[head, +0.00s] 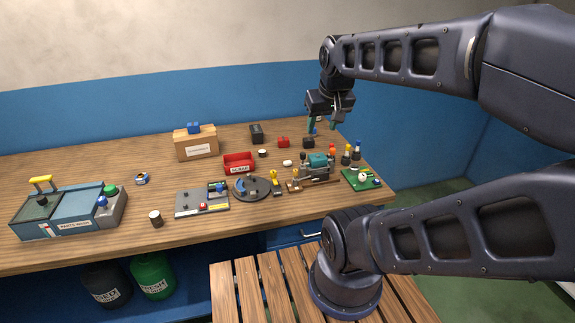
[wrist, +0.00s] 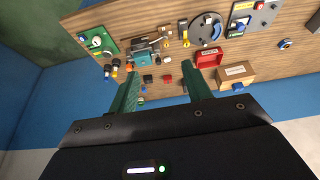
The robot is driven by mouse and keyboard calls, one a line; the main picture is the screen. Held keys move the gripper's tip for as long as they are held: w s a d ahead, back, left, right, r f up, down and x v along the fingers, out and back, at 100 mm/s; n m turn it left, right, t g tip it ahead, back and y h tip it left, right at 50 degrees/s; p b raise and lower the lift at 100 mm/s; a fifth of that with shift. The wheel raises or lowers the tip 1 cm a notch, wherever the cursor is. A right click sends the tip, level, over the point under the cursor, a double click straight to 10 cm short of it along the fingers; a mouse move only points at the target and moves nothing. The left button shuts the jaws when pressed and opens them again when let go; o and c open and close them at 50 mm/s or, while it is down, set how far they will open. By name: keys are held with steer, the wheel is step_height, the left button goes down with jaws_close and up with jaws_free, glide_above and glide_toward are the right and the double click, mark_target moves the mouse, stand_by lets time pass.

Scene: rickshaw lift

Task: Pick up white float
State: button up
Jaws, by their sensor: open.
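A small white rounded piece (head: 287,163), which looks like the white float, lies on the wooden bench between the red tray and the green-topped machine. It shows small in the wrist view (wrist: 167,59). Another white round part (head: 362,177) sits on the green board at the right; I cannot tell for certain which is the float. My gripper (head: 321,126) is above the back right of the bench, away from both white pieces. Its green fingers are apart with nothing held between them, as the wrist view shows (wrist: 158,82).
A red bin (head: 239,168), a cardboard box (head: 196,147), a turntable (head: 252,188), a green-topped machine (head: 318,164) and several bottles (head: 347,155) crowd the bench (head: 110,168). A blue parts washer (head: 65,215) stands left.

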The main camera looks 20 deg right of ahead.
steer(key=w+f+n+g+h, duration=0.2)
steer(key=w+n, duration=0.3)
steer(key=w, duration=0.6)
steer(key=n+g+h, duration=0.2)
steer(key=n+h, duration=0.1)
steer(key=n, duration=1.2)
glide_above(288, 161)
steer(key=s+a, duration=0.1)
steer(key=a, duration=0.3)
step_height(288, 161, down, 23)
steer(key=shift+y, duration=0.3)
steer(key=x, duration=1)
steer(key=shift+a+f, duration=0.2)
steer(key=shift+f, duration=0.2)
steer(key=shift+c, duration=0.2)
steer(key=c, duration=1)
